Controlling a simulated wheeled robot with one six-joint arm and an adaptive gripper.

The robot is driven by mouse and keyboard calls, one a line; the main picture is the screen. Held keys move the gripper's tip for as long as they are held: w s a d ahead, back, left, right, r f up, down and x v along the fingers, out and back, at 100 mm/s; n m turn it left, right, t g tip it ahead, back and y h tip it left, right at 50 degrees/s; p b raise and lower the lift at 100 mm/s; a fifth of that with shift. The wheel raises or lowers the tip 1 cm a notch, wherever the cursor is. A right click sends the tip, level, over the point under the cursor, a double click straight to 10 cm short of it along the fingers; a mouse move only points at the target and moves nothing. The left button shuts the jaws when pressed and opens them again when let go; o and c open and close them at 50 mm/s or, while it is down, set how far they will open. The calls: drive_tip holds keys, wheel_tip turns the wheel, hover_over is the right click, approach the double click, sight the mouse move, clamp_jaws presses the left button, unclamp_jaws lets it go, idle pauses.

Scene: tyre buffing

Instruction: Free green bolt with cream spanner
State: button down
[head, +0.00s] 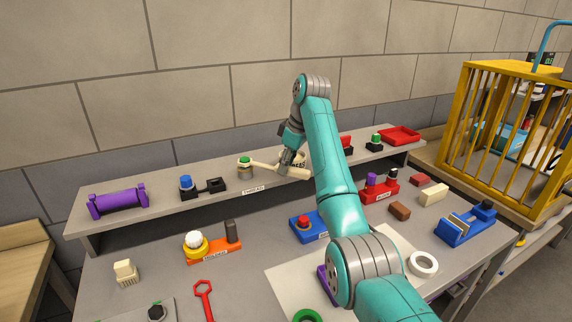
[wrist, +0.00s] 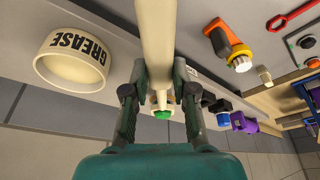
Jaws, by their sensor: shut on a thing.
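The cream spanner (head: 268,166) lies roughly level above the raised shelf, and it also shows in the wrist view (wrist: 157,45). My gripper (head: 287,166) is shut on its handle; in the wrist view the fingers (wrist: 159,90) press it from both sides. The green bolt (head: 246,159) stands upright on a stub on the shelf, behind a label reading "THREAD". The spanner's far end is at the bolt, just below its green top (wrist: 161,114). I cannot tell whether it is fully around the bolt.
A cream grease tub (wrist: 72,60) stands on the shelf close to my gripper. A blue-topped fixture (head: 186,187) and a purple roller (head: 118,203) are farther left. A red tray (head: 399,136) is at the shelf's right end. The bench below holds several fixtures.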

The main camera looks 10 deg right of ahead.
drive_tip(key=shift+f, duration=0.45)
idle(1.1)
drive_tip(key=shift+w+d+n+g, duration=0.15)
drive_tip(key=shift+w+d+n, duration=0.15)
drive_tip(key=shift+w+n, duration=0.35)
drive_tip(key=shift+w+d+n+g, duration=0.15)
drive_tip(key=shift+w+d+n, duration=0.15)
drive_tip(key=shift+w+n, duration=0.3)
drive_tip(key=shift+s+a+m, duration=0.15)
drive_tip(key=shift+s+m, duration=0.25)
drive_tip(key=shift+m, duration=0.05)
drive_tip(key=shift+r, duration=1.95)
idle(1.7)
